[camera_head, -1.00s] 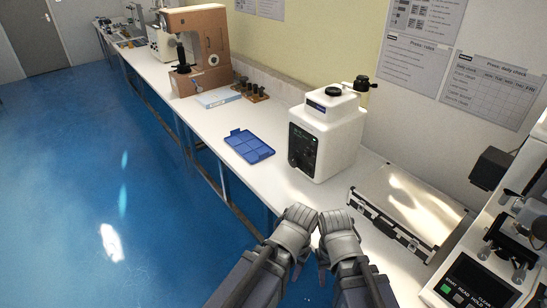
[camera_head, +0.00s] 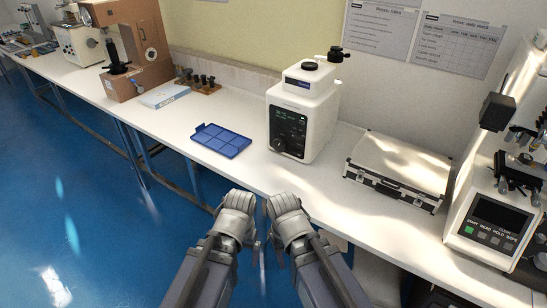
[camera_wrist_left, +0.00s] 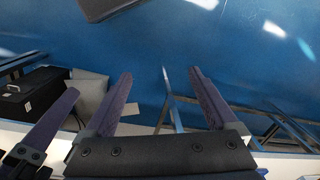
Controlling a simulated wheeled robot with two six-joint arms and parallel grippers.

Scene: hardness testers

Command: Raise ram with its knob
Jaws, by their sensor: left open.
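A tan press-like machine (camera_head: 155,72) stands on the far left part of the bench. A black upright part (camera_head: 113,58), which may be its ram, hangs at its front. A round dial or knob (camera_head: 151,53) is on its side, and a small lever sits low on its base. I cannot tell which one is the ram's knob. My left gripper (camera_head: 238,222) is in front of the bench edge, well away from the machine. In the left wrist view its two fingers (camera_wrist_left: 160,74) are apart and empty. My right gripper (camera_head: 281,222) is beside it; its fingers are unclear.
A white tester (camera_head: 306,115), a blue tray (camera_head: 222,140) and a silver case (camera_head: 400,165) stand on the white bench (camera_head: 215,182). A machine with a button panel (camera_head: 497,222) is at the right. Blue floor (camera_head: 95,190) lies open at left.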

